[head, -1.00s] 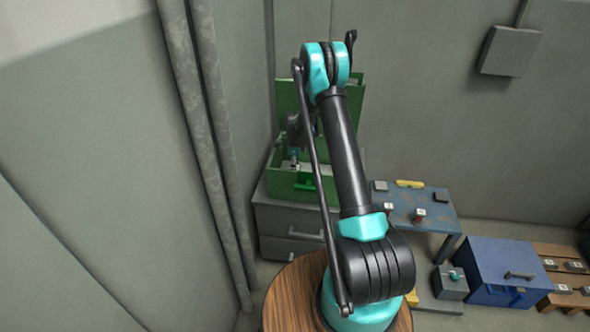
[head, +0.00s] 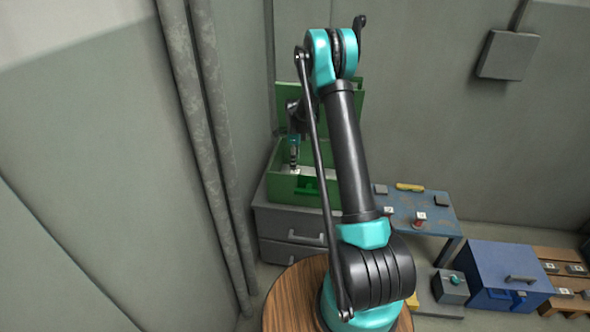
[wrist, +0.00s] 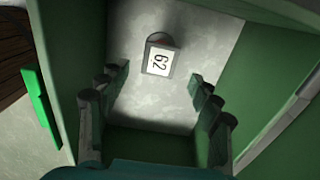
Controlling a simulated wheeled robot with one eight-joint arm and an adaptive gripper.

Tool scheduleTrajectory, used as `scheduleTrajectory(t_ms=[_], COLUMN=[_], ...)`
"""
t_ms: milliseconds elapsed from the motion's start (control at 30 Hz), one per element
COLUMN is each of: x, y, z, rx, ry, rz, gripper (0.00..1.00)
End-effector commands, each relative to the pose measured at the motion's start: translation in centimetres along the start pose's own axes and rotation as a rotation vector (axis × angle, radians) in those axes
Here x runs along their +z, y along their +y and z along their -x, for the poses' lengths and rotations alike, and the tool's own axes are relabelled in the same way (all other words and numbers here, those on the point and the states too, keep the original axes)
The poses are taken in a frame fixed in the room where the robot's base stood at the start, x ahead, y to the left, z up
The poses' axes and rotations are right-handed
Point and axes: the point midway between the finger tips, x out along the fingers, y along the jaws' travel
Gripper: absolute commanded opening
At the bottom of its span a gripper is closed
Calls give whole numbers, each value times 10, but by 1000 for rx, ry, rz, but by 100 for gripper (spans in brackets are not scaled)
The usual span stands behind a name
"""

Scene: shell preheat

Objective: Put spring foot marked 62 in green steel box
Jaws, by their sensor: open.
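The green steel box (head: 284,190) stands with its lid raised on a grey drawer cabinet at the back. The spring foot marked 62 (wrist: 160,57) lies on the pale floor inside the box in the wrist view, its label showing. My gripper (wrist: 157,84) is open, its two fingers spread wide apart. The foot is beyond the fingertips, between their lines, and no finger touches it. In the head view my gripper (head: 294,164) is small over the box opening, and the foot cannot be made out there.
The grey drawer cabinet (head: 288,229) carries the box. To the right, a blue table (head: 437,214) holds several small parts, including a marked foot (head: 419,219). A blue chest (head: 500,265) and a wooden rack (head: 560,257) stand farther right. Pipes run along the left wall.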

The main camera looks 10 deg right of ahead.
Motion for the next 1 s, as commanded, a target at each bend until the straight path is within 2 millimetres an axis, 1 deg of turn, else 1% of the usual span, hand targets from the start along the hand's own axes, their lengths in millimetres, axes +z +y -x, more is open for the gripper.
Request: scheduleTrajectory(t_ms=[33, 200, 367, 467, 567, 667, 800, 867, 1000], x=[0, 0, 0, -4, -13, -26, -46, -54, -75], y=[0, 0, 1, 7, 24, 48, 88, 106, 151], z=[11, 36, 48, 58, 76, 99, 128, 138, 156], rx=[0, 0, -1, -8, -26, -54, -100, -119, -165], ry=[0, 0, 0, -3, -8, -13, -12, -8, 7], rz=[0, 0, 5, 44, 139, 282, 499, 592, 807], gripper=[64, 64, 64, 64, 64, 64, 64, 64, 64])
